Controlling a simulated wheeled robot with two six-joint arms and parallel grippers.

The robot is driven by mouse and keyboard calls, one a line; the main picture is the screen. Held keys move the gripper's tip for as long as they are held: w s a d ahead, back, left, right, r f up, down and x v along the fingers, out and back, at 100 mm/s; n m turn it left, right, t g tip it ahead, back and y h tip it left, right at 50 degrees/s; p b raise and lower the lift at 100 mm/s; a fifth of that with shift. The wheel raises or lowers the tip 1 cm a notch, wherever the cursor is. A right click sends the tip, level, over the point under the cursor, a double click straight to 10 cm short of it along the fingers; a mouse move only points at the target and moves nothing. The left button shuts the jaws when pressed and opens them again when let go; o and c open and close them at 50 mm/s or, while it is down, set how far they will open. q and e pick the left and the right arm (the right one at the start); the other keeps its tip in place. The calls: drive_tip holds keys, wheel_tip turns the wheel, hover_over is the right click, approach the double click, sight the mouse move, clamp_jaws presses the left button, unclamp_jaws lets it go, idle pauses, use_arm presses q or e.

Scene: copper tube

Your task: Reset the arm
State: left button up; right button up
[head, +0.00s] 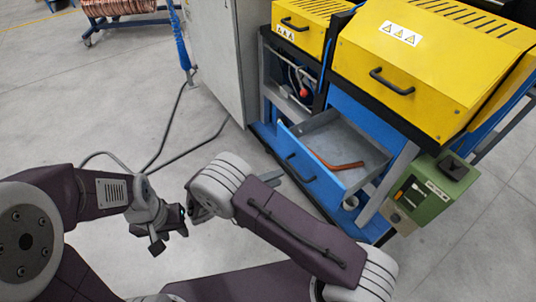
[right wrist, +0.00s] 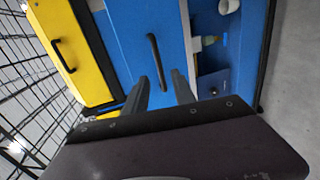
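My left gripper (head: 170,236) hangs over the bare floor at the lower left of the head view, with its fingers apart and nothing between them. My right arm reaches in from the lower right, and its wrist hides most of my right gripper (head: 276,176) there. In the right wrist view my right gripper (right wrist: 161,90) has its two fingers spread, with nothing gripped. The blue drawer (head: 312,186) is pulled open, and a bent copper tube (head: 335,163) lies inside. The drawer's dark handle (right wrist: 154,58) shows ahead of and between the right fingertips, apparently not touched.
The yellow machine covers (head: 430,62) stand above the drawer. A green box (head: 436,196) is at the machine's right side. A grey cabinet (head: 214,55) stands to the left, with dark cables (head: 165,140) on the floor. A cart of copper coils (head: 118,10) is far back.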

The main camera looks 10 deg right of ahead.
drive_tip(key=s+d+m+g+y, duration=0.1)
drive_tip(key=s+d+g+y, duration=0.25)
drive_tip(key=s+y, duration=0.2)
drive_tip(key=s+d+m+g+y, duration=0.2)
drive_tip(key=s+d+g+y, duration=0.1)
drive_tip(key=s+g+y, duration=0.3)
wheel_tip(320, 180, up, 19)
drive_tip(key=s+m+t+y+p, duration=0.1)
drive_tip(key=t+y+p, duration=0.2)
drive_tip(key=p, duration=1.3)
drive_tip(key=shift+s+a+t, duration=0.15)
drive_tip(key=shift+a+t, duration=0.25)
drive_tip(key=shift+t, duration=0.65)
drive_tip(key=shift+r, duration=0.1)
